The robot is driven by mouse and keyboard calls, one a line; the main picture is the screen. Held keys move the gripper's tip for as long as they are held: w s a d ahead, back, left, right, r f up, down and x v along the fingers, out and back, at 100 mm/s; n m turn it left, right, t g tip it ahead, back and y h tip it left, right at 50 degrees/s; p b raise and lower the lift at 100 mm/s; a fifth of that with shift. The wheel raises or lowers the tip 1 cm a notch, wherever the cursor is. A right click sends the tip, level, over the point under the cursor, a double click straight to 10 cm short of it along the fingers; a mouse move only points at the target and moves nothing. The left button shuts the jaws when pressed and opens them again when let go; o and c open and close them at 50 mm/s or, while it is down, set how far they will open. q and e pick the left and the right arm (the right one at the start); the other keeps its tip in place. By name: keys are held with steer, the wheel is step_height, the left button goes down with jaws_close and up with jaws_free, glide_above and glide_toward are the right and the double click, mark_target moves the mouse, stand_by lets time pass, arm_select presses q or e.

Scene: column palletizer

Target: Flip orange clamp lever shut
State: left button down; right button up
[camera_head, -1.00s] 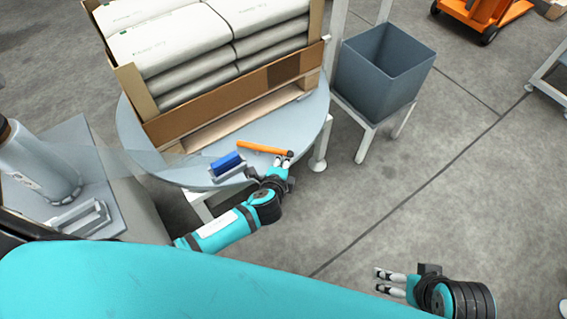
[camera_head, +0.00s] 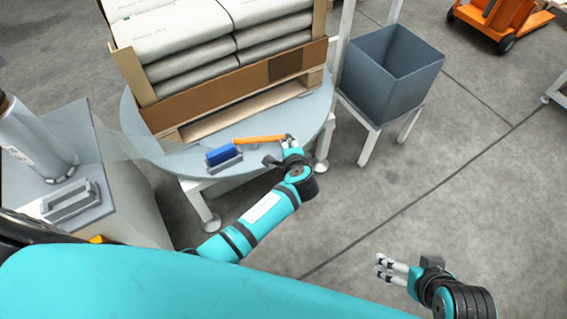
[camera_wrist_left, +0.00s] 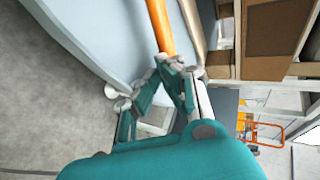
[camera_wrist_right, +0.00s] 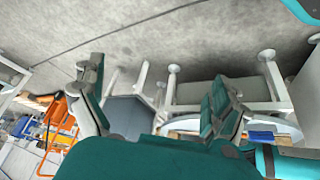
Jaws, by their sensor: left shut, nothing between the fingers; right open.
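The orange clamp lever (camera_head: 258,139) lies across the front of the round grey turntable (camera_head: 180,168), beside a blue block (camera_head: 221,155). My left gripper (camera_head: 289,141) is shut with nothing in it, its fingertips at the lever's right end. In the left wrist view the lever (camera_wrist_left: 158,25) runs down to the closed fingertips (camera_wrist_left: 170,62); whether they touch cannot be told. My right gripper (camera_head: 380,267) is open and empty, over the floor at the lower right. Its spread fingers also show in the right wrist view (camera_wrist_right: 155,92).
A pallet box (camera_head: 240,88) of stacked white sacks (camera_head: 190,35) stands on the turntable behind the lever. A grey bin (camera_head: 392,72) on a white stand is to the right. A side bench with a metal holder (camera_head: 72,200) is at left.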

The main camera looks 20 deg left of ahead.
mark_target(288, 134)
arm_select(q)
steer(key=w+n+y, duration=0.1)
steer(key=w+a+n+g+y+b, duration=0.1)
steer(key=w, duration=0.1)
steer(key=shift+f, duration=0.1)
steer(key=shift+w+a, duration=0.1)
steer(key=shift+w, duration=0.3)
steer(key=shift+w+a, duration=0.15)
steer(key=shift+w, duration=0.15)
arm_select(e)
steer(key=w+a+r+t+y, duration=0.1)
steer(key=w+a+r+t, duration=0.1)
steer(key=w+r+t, duration=0.2)
steer(key=w, duration=0.3)
steer(key=shift+w+a, duration=0.15)
steer(key=shift+a, duration=0.05)
steer(key=shift+d, duration=0.1)
